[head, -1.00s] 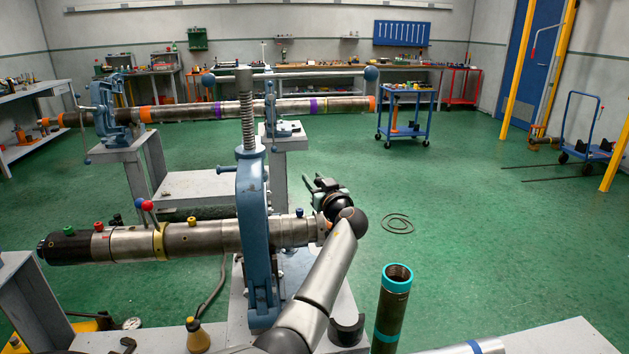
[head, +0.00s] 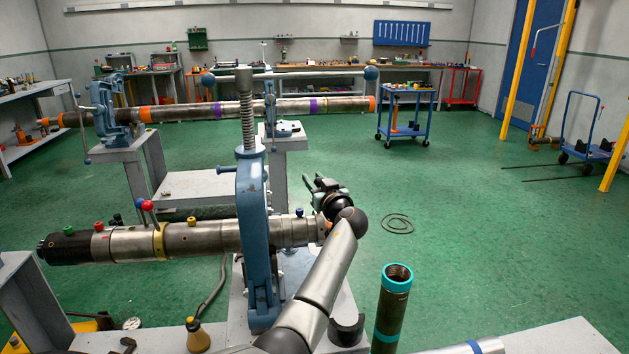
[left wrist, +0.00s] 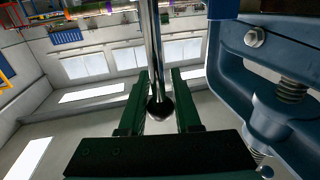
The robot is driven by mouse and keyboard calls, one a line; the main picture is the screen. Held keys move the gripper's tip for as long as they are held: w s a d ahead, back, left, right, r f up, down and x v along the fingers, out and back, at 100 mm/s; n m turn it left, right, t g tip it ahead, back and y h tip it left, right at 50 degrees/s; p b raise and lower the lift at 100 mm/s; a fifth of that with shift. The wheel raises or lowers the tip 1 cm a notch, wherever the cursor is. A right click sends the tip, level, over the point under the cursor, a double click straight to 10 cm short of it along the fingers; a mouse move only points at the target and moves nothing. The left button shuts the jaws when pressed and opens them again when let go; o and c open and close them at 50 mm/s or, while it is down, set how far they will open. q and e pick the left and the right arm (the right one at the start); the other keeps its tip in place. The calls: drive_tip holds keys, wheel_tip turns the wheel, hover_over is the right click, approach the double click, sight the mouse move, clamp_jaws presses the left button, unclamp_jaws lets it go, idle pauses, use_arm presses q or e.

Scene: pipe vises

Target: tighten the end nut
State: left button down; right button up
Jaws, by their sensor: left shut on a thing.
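A steel pipe assembly (head: 190,241) lies level through a blue vise (head: 256,235). Its right end, a grey end piece (head: 298,231), sticks out to the right of the vise; my arm partly hides its tip. I cannot clearly make out a separate end nut. My left gripper (head: 321,185) is at that right end, fingers pointing up and left. In the left wrist view its green fingers (left wrist: 161,85) are on both sides of a shiny metal bar (left wrist: 151,45) with a dark ball end, and are shut on it. My right gripper is not in view.
The vise frame (left wrist: 235,75) stands close on the right in the left wrist view. An upright pipe with turquoise bands (head: 391,312) stands right of my arm. A second long pipe (head: 185,112) lies behind in another vise. The green floor to the right is mostly clear.

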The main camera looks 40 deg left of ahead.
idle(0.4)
use_arm(q)
drive_tip(key=w+a+f+m+g+h+b, duration=0.1)
drive_tip(key=w+a+f+g+h+b, duration=0.1)
drive_tip(key=w+a+f+g+h, duration=0.1)
drive_tip(key=shift+w+a+f+h+b, duration=0.15)
drive_tip(key=shift+w+a+h+b, duration=0.2)
drive_tip(key=shift+a+h, duration=0.7)
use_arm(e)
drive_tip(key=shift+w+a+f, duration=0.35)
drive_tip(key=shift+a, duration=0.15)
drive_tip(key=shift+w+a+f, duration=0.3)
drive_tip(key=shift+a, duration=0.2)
use_arm(q)
drive_tip(key=shift+d, duration=0.15)
